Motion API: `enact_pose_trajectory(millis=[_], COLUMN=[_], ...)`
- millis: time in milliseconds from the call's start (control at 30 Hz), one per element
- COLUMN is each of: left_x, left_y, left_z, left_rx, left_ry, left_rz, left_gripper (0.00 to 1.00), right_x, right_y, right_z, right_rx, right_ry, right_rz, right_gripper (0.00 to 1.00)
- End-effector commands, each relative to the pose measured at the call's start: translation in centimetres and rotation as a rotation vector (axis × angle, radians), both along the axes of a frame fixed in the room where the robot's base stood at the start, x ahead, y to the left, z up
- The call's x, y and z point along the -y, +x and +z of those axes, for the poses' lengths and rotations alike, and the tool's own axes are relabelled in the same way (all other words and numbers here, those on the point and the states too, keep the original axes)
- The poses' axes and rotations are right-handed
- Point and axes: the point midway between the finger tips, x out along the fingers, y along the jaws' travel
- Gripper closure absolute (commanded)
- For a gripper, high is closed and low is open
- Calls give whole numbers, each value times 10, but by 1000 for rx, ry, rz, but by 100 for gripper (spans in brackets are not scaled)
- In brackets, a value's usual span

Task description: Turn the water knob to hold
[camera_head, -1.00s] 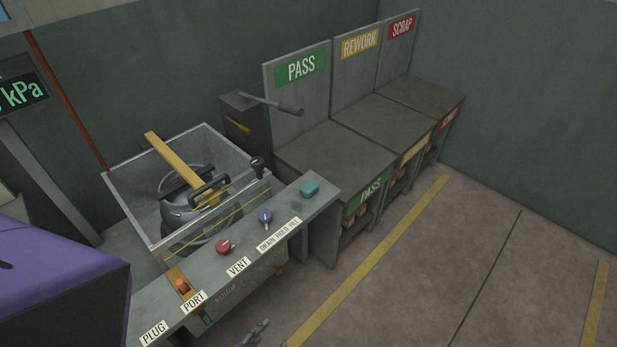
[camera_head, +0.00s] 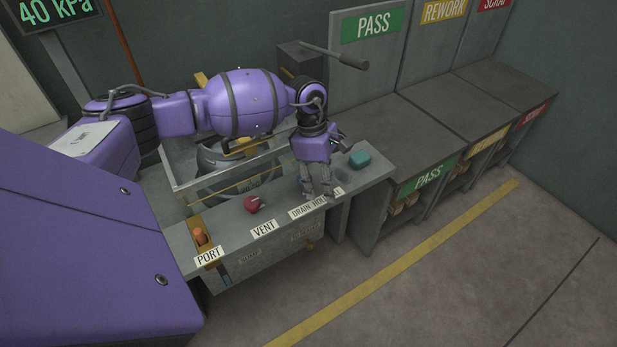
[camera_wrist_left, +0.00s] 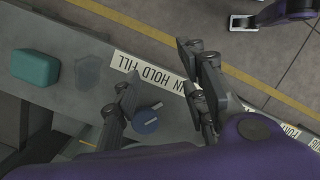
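The blue knob (camera_wrist_left: 146,121) sits on the grey panel behind the DRAIN HOLD FILL label (camera_wrist_left: 153,74). A light mark shows at its upper-right edge in the left wrist view, on the side towards DRAIN. My left gripper (camera_head: 317,188) points down over the panel in the head view and hides most of the knob. In the wrist view this gripper (camera_wrist_left: 158,65) is open, with its fingers apart on either side of the knob; I cannot tell whether they touch it. My right gripper (camera_wrist_left: 243,22) shows small at the top right of the wrist view, its opening unclear.
A red knob (camera_head: 254,204) at VENT and an orange plug (camera_head: 200,236) at PORT stand left of my gripper. A teal block (camera_head: 360,159) lies to its right. A tank (camera_head: 222,180) is behind the panel. The display (camera_head: 55,12) reads 40 kPa.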

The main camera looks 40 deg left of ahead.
Motion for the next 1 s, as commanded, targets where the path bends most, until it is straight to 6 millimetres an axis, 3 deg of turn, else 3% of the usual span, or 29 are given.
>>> enact_pose_trajectory(millis=[33, 100, 233, 700, 1000], left_x=[-28, -54, -76, -77, -77], left_y=[13, 21, 28, 28, 29], left_z=[13, 28, 39, -25, -34], left_rx=[18, 28, 35, 35, 36], left_ry=[86, 169, 241, 243, 244], left_rz=[-26, -49, -66, -65, -67], left_gripper=[61, 61, 61, 61, 61], right_x=[0, 0, 0, 1, 2], right_y=[1, 3, 8, 7, 0], right_z=[-4, -5, -5, -2, -5], right_rx=[1, 5, 13, 14, 0], right_ry=[-1, -2, -2, -4, -5], right_rz=[2, 3, 6, 5, 1], right_gripper=[61, 61, 61, 61, 61])
